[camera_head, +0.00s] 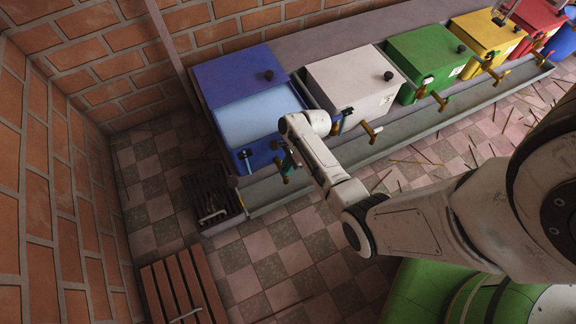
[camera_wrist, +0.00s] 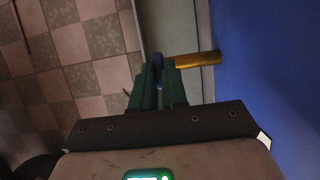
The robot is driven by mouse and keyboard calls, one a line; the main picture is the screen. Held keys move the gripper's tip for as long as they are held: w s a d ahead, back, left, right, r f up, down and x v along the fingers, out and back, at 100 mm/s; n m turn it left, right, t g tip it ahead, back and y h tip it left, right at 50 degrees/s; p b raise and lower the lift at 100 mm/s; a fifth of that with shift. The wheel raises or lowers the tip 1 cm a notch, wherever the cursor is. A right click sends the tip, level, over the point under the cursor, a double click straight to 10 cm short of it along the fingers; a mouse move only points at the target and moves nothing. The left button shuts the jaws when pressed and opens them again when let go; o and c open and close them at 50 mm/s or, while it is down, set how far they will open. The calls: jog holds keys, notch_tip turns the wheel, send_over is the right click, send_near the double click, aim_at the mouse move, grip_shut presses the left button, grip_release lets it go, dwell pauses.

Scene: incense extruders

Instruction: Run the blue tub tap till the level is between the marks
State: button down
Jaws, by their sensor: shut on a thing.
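The blue tub (camera_head: 228,78) stands at the left end of the row, with a dark knob on its lid and a pale blue surface (camera_head: 255,118) in front of the lid. I cannot tell whether that surface is liquid or a panel. A small upright fitting (camera_head: 246,160) is on its front; no level marks can be read. My gripper (camera_head: 286,158) is low at the tub's front, partly hidden by my arm.
White (camera_head: 350,80), green (camera_head: 425,60), yellow (camera_head: 485,38) and red (camera_head: 538,22) tubs continue rightward, with brass taps over a grey trough (camera_head: 390,150). A dark grate (camera_head: 208,190) and wooden slats (camera_head: 182,285) lie at left. Brick walls close the left and back.

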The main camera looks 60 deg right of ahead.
jog(key=shift+w+r+n+p, duration=0.15)
jog(key=shift+n+p, duration=0.3)
jog(key=shift+n, duration=0.25)
jog(key=shift+n+g+y, duration=0.4)
jog(key=shift+n+g, duration=0.4)
jog(key=shift+n, duration=0.9)
jog(key=c, duration=1.2)
grip_release()
jog(key=shift+o, duration=0.2)
jog(key=p+v, duration=0.6)
jog(key=v, duration=0.4)
jog(key=shift+d+r, duration=0.2)
jog(key=shift+d, duration=0.05)
